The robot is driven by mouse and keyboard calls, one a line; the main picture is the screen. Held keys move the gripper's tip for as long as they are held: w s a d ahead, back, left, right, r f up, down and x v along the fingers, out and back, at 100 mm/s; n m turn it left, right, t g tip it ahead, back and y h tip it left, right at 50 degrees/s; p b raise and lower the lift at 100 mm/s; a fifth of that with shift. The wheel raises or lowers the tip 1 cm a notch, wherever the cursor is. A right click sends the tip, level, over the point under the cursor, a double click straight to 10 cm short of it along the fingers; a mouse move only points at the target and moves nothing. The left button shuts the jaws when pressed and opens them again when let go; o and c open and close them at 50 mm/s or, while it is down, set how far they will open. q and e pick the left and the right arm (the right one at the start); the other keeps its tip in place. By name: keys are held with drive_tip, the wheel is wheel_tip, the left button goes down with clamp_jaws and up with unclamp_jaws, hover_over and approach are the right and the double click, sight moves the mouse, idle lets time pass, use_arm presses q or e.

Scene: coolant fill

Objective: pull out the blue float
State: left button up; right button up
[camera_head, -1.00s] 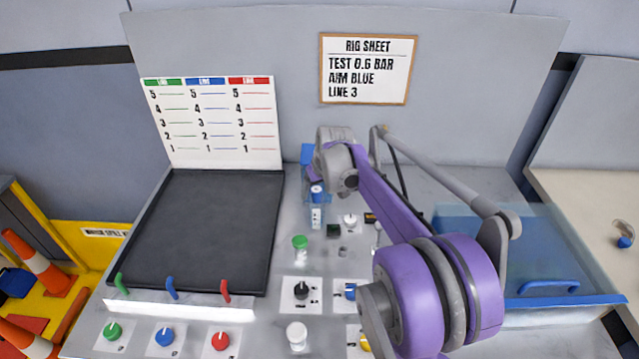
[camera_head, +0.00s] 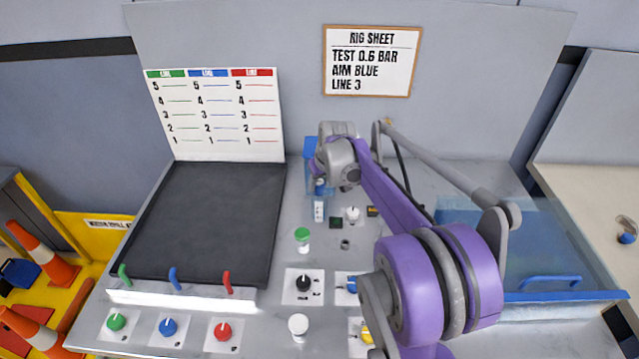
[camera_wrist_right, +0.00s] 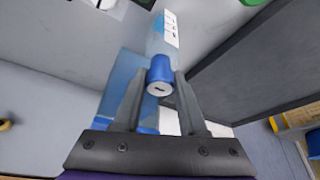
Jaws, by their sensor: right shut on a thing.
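The blue float (camera_wrist_right: 160,72) shows in the right wrist view as a short blue cylinder with a pale round end. My right gripper (camera_wrist_right: 157,84) is shut on it, one finger on each side. A clear tube with a white label (camera_wrist_right: 166,36) lines up with the float beyond the fingers. In the head view the float (camera_head: 319,187) is a small blue patch just below my right wrist, above a white label (camera_head: 319,211). My wrist hides much of it there, and I cannot tell how far it sits in the tube. My left gripper is not in view.
A dark panel (camera_head: 205,220) with a marked chart (camera_head: 220,115) behind it stands at left. Knobs, a green-capped part (camera_head: 302,236) and a black dial (camera_head: 303,284) sit in front. A blue translucent tank (camera_head: 540,250) is at right. A rig sheet (camera_head: 372,60) hangs behind.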

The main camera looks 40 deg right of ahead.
sight(319, 182)
drive_tip(key=shift+c, duration=1)
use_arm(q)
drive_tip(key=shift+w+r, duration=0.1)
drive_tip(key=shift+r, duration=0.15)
use_arm(e)
drive_tip(key=shift+r, duration=0.35)
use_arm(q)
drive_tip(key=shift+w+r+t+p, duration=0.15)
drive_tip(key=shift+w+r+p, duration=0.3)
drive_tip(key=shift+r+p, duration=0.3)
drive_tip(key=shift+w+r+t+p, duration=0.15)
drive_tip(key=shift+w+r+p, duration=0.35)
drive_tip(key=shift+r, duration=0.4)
use_arm(e)
drive_tip(key=shift+r, duration=2.4)
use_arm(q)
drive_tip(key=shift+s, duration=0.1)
